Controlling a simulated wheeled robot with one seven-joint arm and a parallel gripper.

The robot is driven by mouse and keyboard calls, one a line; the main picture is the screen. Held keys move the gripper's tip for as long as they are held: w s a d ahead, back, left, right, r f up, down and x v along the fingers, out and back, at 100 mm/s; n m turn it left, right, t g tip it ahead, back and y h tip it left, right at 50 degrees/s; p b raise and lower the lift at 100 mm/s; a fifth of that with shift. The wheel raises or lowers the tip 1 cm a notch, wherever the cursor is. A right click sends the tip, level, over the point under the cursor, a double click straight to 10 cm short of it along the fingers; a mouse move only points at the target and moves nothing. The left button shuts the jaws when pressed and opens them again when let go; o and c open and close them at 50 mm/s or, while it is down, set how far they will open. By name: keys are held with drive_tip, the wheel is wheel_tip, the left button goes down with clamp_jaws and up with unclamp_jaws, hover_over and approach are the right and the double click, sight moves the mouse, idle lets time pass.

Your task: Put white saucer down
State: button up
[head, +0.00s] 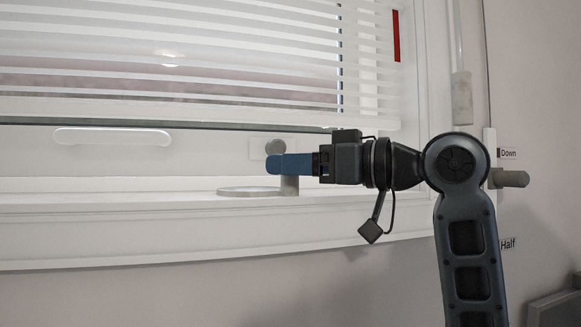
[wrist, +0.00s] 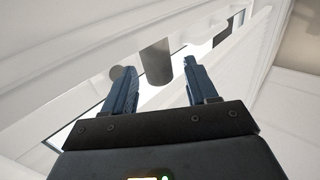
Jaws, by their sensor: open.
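The white saucer (head: 247,191) lies flat on the window sill, to the left of and below my gripper's fingertips. My gripper (head: 272,164) points left above the sill, apart from the saucer. In the wrist view my gripper (wrist: 160,68) has its two blue fingers spread apart, with no saucer between them. I cannot make out the saucer clearly in the wrist view.
A grey cylinder (head: 289,186) stands on the sill (head: 150,204) below my fingers; it also shows beyond them in the wrist view (wrist: 156,62). A round grey knob (head: 275,147) is on the window frame behind. Blinds (head: 180,50) hang above. The sill's left part is clear.

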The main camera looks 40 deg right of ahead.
drive_tip(key=b+v, duration=0.2)
drive_tip(key=v, duration=0.9)
drive_tip(key=shift+f, duration=0.15)
